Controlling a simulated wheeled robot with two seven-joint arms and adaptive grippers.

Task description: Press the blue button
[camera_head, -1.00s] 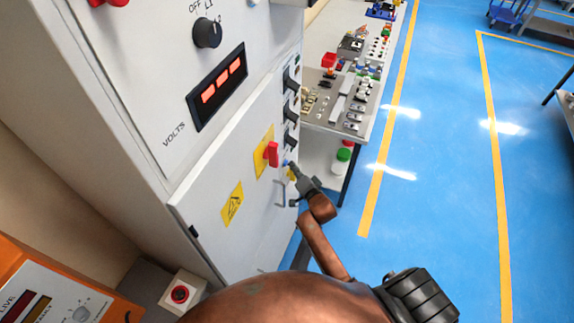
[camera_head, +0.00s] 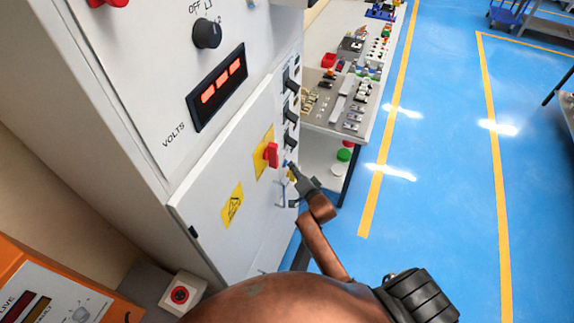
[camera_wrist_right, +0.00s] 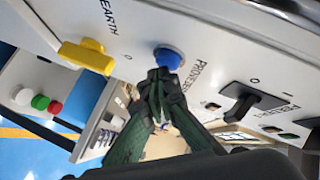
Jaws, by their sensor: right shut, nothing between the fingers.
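The blue button (camera_wrist_right: 168,57) is a round knob on the white cabinet panel, in the upper middle of the right wrist view, with lettering beside it. In the head view the blue button (camera_head: 286,163) is a tiny spot on the cabinet's right edge. My right gripper (camera_wrist_right: 161,77) is shut and empty, its dark fingertips at the lower edge of the button, partly covering it. I cannot tell whether they touch it or whether it is pushed in. In the head view my right gripper (camera_head: 293,169) points at the panel edge. My left gripper is not in view.
A yellow knob (camera_wrist_right: 84,56) and a black switch handle (camera_wrist_right: 250,102) flank the button. The cabinet door (camera_head: 208,203) carries a red switch (camera_head: 271,154). A table of parts (camera_head: 372,110) stands behind.

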